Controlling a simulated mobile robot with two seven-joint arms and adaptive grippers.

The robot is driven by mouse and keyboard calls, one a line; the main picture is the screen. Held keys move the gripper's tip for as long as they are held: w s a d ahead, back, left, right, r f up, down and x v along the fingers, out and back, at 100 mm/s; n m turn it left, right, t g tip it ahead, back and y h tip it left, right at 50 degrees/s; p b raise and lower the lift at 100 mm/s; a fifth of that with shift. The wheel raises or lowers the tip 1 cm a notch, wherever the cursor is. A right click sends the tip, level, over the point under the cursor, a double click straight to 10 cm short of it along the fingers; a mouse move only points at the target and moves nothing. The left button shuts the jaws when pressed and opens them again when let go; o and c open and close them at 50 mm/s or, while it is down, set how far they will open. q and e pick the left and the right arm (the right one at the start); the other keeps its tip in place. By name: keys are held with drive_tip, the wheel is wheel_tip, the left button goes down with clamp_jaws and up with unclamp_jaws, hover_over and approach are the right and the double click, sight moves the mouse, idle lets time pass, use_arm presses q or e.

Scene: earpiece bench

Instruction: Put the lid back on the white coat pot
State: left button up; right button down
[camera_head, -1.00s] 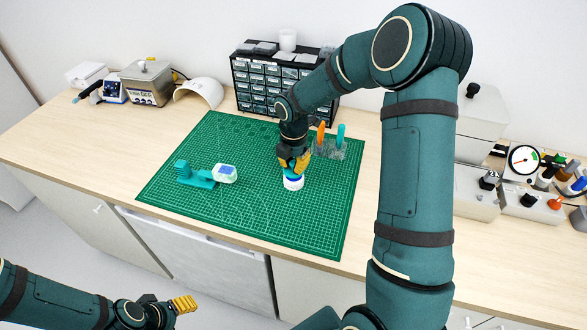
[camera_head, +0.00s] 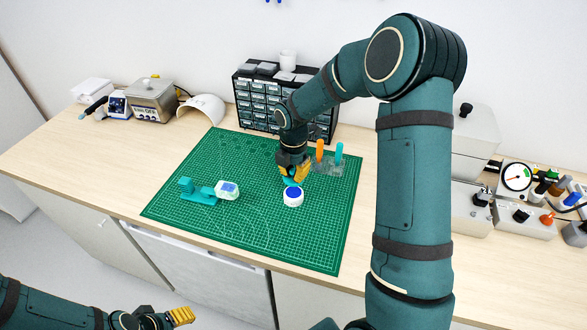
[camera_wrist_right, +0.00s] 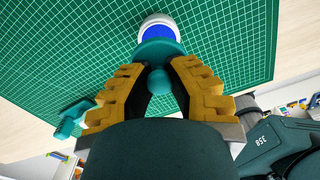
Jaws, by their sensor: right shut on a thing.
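The white coat pot (camera_head: 293,198) stands upright on the green cutting mat (camera_head: 250,235), its round top blue and uncovered. The pot also shows at the top of the right wrist view (camera_wrist_right: 158,22). My right gripper (camera_head: 296,174) is shut on the teal lid (camera_head: 291,182), with the lid's round knob (camera_wrist_right: 158,81) between its yellow fingers. The lid is just behind and above the pot in the head view, and its disc hides part of the pot in the wrist view. Whether they touch is unclear. My left gripper (camera_head: 182,316) is at the bottom left, away from the bench top; its opening is unclear.
A teal stand with a small white device (camera_head: 227,190) lies left on the mat. A clear rack (camera_head: 328,167) with orange and teal tools stands close behind the right gripper. A black drawer cabinet (camera_head: 258,100) stands behind. The front of the mat is clear.

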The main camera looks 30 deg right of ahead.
sight(294, 192)
drive_tip(key=shift+f+b, duration=1.4)
drive_tip(key=shift+f, duration=0.55)
drive_tip(key=shift+f+b, duration=0.5)
drive_tip(key=shift+f, duration=0.4)
drive_tip(key=shift+f+p, duration=0.2)
drive_tip(key=shift+p, duration=0.1)
idle(0.5)
drive_tip(key=shift+c, duration=1.7)
unclamp_jaws()
drive_tip(key=shift+r+p, duration=2.7)
drive_tip(key=shift+r, duration=0.8)
